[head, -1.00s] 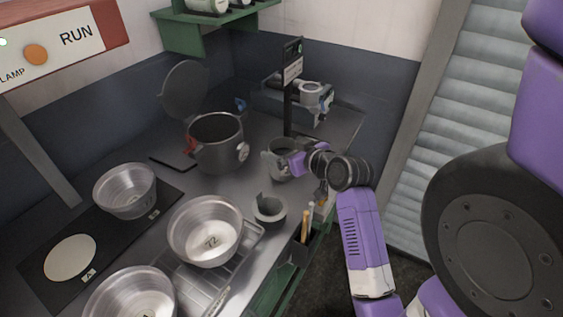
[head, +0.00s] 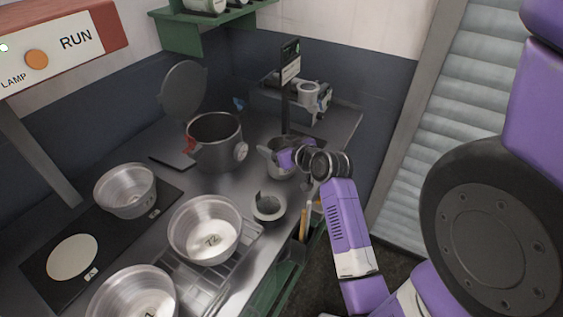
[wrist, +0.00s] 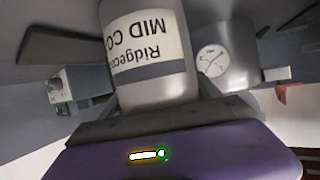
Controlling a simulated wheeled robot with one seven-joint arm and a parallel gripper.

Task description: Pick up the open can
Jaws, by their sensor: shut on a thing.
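The open can (head: 276,168) is a grey can at the back of the steel bench, right of the pot, partly hidden behind my gripper (head: 286,159). In the wrist view the can (wrist: 150,60) shows large, with a white label that reads upside down. My gripper (wrist: 160,108) is shut on it, with the can between the fingers. I cannot tell whether its base touches the bench.
A dark pot (head: 212,152) with a gauge and raised lid stands left of the can. A small grey cup (head: 268,210) stands in front. Metal pans (head: 180,238) fill the front left. A thin signpost (head: 287,100) and a machine (head: 305,96) stand behind.

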